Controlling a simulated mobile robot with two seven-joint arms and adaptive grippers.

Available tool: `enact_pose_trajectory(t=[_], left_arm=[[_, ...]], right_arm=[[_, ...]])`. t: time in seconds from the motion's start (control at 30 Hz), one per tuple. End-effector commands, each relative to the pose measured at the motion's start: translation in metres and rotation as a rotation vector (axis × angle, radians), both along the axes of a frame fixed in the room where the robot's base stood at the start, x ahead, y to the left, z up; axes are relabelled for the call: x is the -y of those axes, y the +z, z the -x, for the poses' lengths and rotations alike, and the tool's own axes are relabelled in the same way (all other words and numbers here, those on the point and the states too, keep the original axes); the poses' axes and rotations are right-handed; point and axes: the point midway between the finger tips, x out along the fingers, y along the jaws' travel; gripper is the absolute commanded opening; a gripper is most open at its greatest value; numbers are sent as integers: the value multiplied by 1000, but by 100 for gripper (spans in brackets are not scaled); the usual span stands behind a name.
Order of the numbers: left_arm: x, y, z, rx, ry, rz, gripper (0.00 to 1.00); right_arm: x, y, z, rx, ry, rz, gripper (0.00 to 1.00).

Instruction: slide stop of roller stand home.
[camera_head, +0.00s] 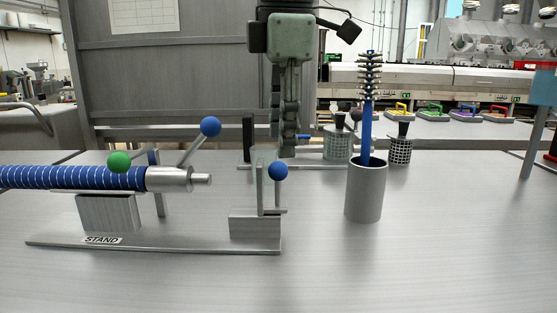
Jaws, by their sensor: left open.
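The roller stand (180,246) is a grey base marked STAND at the left front of the table. A blue, white-ringed roller (75,178) with a grey metal end lies over its ribbed block (107,213). A thin upright plate with a blue ball (278,170) stands at the base's right end, apart from the roller's tip; it looks like the stop. A green ball (118,161) and a blue-ball lever (210,127) show by the roller. My left gripper (286,150) hangs down at top centre, open, seen nearly edge-on, apparently beyond the upright plate. My right gripper is out of view.
A grey cup (365,195) holding a blue-handled brush (368,95) stands right of the stand. Dark-handled mesh pots (337,146) and a low rear plate (340,165) are behind. A post (531,150) stands far right. The front and right table are clear.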

Motion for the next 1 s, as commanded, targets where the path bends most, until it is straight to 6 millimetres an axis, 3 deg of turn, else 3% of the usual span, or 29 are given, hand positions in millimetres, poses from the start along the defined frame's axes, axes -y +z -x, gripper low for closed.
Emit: enact_pose_trajectory(t=[0.5, 0.87, 1.0], left_arm=[[-5, -66, -13, 1, 4, -9, 47], [-5, -73, -14, 2, 4, -8, 47], [-5, -73, -14, 2, 4, -8, 31]], right_arm=[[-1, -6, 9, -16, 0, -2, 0], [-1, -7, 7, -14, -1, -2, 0], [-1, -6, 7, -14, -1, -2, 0]])
